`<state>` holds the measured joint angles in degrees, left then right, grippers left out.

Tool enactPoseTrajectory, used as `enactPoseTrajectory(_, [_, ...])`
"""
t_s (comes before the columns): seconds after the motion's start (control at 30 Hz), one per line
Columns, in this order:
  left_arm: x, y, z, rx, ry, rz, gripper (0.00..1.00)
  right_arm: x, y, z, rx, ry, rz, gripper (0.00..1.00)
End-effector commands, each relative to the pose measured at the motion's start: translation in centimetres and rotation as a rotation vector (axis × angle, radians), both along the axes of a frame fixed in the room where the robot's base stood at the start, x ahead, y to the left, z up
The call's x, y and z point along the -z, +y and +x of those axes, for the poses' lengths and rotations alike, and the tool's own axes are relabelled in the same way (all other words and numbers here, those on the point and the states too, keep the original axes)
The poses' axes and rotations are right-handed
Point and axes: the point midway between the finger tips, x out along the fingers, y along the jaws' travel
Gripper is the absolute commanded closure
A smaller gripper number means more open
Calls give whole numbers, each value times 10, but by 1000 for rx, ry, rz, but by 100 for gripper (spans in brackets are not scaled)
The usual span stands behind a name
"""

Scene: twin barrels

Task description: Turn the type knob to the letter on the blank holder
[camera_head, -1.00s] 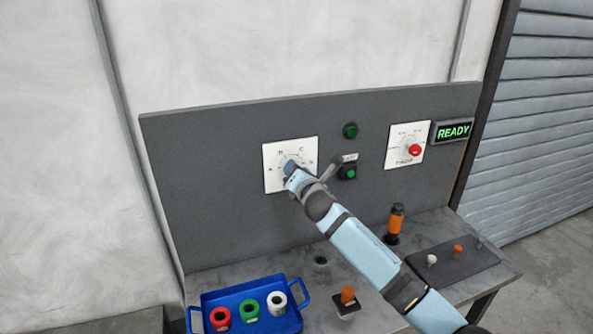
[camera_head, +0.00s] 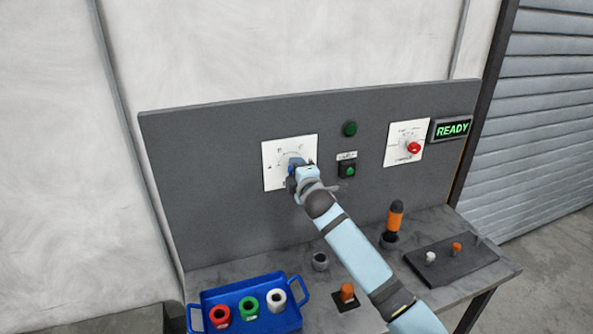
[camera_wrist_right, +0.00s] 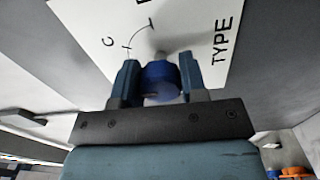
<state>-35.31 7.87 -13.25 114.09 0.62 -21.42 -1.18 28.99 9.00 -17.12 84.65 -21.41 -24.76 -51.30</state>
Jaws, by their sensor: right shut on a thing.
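The white type dial plate (camera_head: 274,180) is on the grey upright panel, with letters around its scale. Its blue knob (camera_wrist_right: 160,82) sits between the fingers of my right gripper (camera_wrist_right: 158,84), which is shut on it. The wrist view shows the word TYPE and a letter C on the plate. In the head view my right gripper (camera_head: 297,167) covers much of the dial, so the knob's pointer is hidden. A small dark holder with an orange piece (camera_head: 347,292) stands on the bench; I cannot read a letter on it. My left gripper is not in view.
A blue tray (camera_head: 240,292) holds red, green and white rings.

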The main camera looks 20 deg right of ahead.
Motion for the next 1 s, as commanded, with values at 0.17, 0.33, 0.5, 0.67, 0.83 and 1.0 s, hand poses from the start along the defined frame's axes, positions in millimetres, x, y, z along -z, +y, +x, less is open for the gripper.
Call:
enactPoseTrajectory(0.17, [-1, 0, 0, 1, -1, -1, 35, 1, 1, 0, 0, 6, 158, 84])
enactPoseTrajectory(0.33, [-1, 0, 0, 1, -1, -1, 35, 2, 1, 0, 0, 12, 284, 84])
enactPoseTrajectory(0.5, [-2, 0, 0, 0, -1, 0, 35, 2, 0, 0, 1, 14, 377, 84])
enactPoseTrajectory(0.67, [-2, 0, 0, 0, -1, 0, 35, 2, 1, 0, 0, 16, 435, 84])
enactPoseTrajectory(0.83, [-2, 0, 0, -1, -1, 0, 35, 2, 1, 0, -1, 16, 465, 84])
enactPoseTrajectory(1.0, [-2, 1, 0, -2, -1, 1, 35, 2, 1, 0, 0, 16, 472, 84])
